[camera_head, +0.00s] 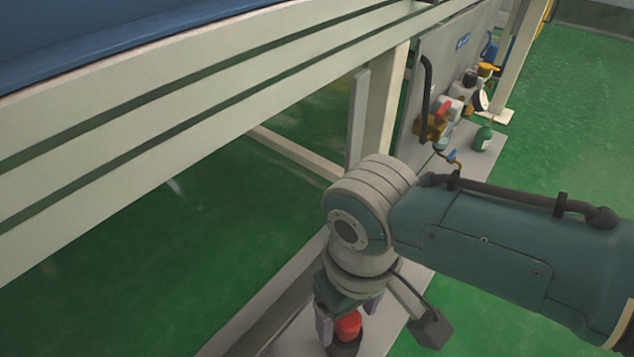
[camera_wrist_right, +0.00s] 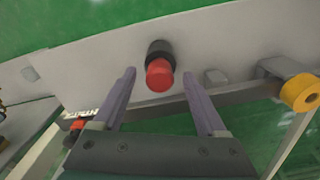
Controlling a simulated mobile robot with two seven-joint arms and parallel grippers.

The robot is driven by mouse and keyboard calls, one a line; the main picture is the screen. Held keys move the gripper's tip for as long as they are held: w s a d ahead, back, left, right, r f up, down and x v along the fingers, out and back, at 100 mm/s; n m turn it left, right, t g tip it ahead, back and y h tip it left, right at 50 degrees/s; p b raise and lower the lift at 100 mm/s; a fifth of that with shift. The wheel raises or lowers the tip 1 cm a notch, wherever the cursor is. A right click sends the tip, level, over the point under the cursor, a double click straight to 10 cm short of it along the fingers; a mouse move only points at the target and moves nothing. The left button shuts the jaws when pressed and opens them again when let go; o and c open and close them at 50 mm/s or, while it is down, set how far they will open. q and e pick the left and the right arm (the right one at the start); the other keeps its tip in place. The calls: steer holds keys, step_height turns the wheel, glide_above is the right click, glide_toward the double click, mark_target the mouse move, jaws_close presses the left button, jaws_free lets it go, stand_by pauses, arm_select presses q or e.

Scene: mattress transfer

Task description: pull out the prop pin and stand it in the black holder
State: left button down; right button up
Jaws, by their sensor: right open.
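A red-topped pin (camera_head: 349,325) stands in a round black holder (camera_head: 345,347) on the grey beam low in the head view. In the right wrist view, the red end (camera_wrist_right: 159,76) points toward the camera, with the black holder (camera_wrist_right: 160,50) around its far end. How deep the pin sits is hidden. My right gripper (camera_head: 348,313) is open directly over it, one finger on each side of the red top. In the wrist view clear gaps show between the fingers and the red end. My left gripper is not in view.
Cream rails (camera_head: 150,110) with a blue mattress edge (camera_head: 90,35) run along the left. A grey panel with valves and a gauge (camera_head: 480,100) stands at the back right. A yellow round part (camera_wrist_right: 300,92) is at the right of the wrist view. Green floor is open at far right.

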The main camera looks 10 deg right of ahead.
step_height(320, 180, up, 10)
steer(key=p, duration=0.6)
steer(key=shift+f, duration=0.25)
steer(key=s+d+r+t+y+p, duration=0.1)
steer(key=s+r+p, duration=0.3)
steer(key=r+p, duration=1.05)
steer(key=s+r+t+y+p, duration=0.1)
steer(key=s+r+p, duration=0.3)
steer(key=r+p, duration=1.05)
steer(key=s+d+r+m+t+h+p, duration=0.15)
steer(key=d+r+p, duration=0.3)
steer(key=r, duration=0.65)
steer(key=s+d+r+m+p, duration=0.1)
steer(key=s+d+r+p, duration=0.25)
steer(key=r+p, duration=0.45)
step_height(320, 180, up, 38)
steer(key=p, duration=3.3)
steer(key=shift+w+d+p, duration=0.15)
steer(key=shift+w+p, duration=0.2)
steer(key=shift+w, duration=0.05)
steer(key=shift+n, duration=0.25)
